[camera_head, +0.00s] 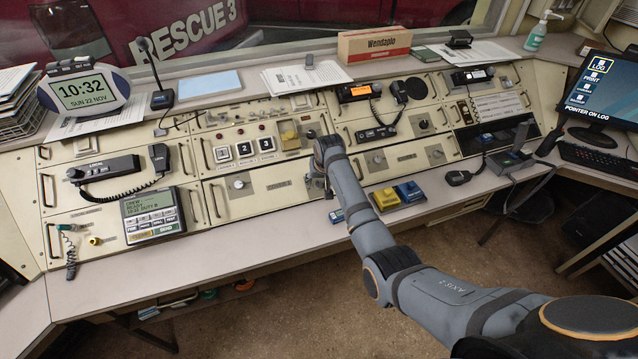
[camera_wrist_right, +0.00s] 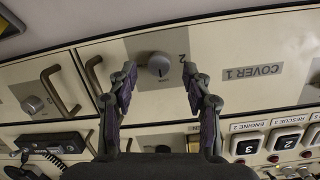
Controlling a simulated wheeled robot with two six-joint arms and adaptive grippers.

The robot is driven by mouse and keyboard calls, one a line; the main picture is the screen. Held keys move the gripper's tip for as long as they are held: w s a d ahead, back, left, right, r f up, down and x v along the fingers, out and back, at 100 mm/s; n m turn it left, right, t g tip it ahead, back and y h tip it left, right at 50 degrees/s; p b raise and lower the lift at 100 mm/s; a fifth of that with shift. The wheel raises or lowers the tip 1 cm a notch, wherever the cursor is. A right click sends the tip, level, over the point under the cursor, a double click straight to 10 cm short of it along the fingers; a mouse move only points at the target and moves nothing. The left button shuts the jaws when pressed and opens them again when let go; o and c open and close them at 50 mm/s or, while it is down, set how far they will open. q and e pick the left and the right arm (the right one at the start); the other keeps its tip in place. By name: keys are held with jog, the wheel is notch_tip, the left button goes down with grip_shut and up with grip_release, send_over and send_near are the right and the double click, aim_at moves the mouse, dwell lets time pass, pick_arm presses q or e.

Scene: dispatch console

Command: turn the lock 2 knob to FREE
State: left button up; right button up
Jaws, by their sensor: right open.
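The lock 2 knob (camera_wrist_right: 158,64) is a round grey knob on a square metal plate, with a "2" printed beside it in the right wrist view. Its pointer position and the FREE marking are too small to read. My right gripper (camera_wrist_right: 160,78) is open, its two dark fingers on either side of the knob in that view. I cannot tell whether they touch it. In the head view my right gripper (camera_head: 322,188) is at the lower middle console panel, and my arm hides the knob. My left gripper is out of view.
A "COVER 1" label (camera_wrist_right: 252,72) lies beside the knob. Another knob (camera_head: 239,184) is left on the same panel. Metal handles (camera_wrist_right: 52,90) stick out nearby. Yellow and blue boxes (camera_head: 409,191) stand on the desk.

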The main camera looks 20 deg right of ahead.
jog(key=shift+x, duration=0.95)
grip_shut()
